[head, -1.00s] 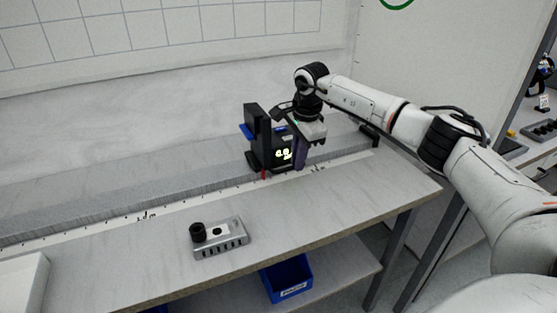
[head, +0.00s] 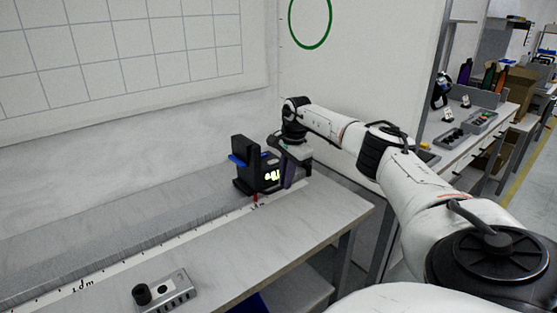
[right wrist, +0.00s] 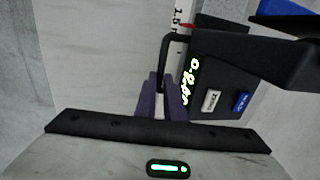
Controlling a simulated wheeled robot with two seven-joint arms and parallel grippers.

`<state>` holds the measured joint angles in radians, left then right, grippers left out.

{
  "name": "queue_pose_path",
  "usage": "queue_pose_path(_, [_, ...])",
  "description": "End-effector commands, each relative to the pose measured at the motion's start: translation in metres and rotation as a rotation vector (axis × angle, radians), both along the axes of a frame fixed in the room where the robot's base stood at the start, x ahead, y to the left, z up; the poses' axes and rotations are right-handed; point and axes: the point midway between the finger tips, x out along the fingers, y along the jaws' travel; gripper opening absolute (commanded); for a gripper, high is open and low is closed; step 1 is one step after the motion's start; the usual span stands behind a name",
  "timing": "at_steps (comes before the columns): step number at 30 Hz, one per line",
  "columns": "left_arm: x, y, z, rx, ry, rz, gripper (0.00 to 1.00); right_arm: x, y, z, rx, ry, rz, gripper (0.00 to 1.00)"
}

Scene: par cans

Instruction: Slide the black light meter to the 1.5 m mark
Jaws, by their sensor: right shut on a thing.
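The black light meter (head: 246,176) stands on the rail at the back of the bench, with a lit display, a blue part and a red pointer at its foot. The pointer (head: 255,197) is beside a printed label on the white scale, close to it. In the right wrist view the meter's dark body (right wrist: 222,75) is at right, and the 1.5 m mark (right wrist: 178,18) shows at the top. My right gripper (head: 288,178) is at the meter's right side. Its purple fingers (right wrist: 158,96) are shut on the meter's black handle (right wrist: 166,58). My left gripper is out of view.
A grey box with a black knob (head: 166,292) sits on the bench front, clear of the scale (head: 150,258). The bench ends at right of the meter. A white wall panel stands behind my right arm, with another cluttered bench beyond.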

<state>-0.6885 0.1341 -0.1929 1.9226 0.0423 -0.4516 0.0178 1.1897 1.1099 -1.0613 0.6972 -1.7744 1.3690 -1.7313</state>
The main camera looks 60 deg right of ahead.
Motion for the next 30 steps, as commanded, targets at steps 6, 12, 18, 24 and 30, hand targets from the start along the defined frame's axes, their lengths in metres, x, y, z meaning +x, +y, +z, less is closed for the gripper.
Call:
queue_pose_path(6, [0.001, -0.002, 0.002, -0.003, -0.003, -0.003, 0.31, 0.0, -0.001, 0.0, -0.002, 0.003, -0.002, 0.12])
queue_pose_path(12, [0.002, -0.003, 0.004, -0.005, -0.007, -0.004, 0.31, 0.0, 0.0, 0.0, -0.002, 0.002, 0.0, 0.28])
queue_pose_path(18, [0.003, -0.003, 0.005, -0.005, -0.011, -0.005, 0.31, 0.001, 0.001, 0.001, -0.001, 0.0, 0.0, 0.28])
queue_pose_path(24, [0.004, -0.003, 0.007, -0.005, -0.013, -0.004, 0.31, -0.003, 0.001, 0.025, -0.002, -0.003, 0.001, 0.28])
queue_pose_path(30, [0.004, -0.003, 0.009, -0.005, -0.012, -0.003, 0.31, -0.01, 0.004, 0.065, -0.001, -0.004, 0.0, 0.28])
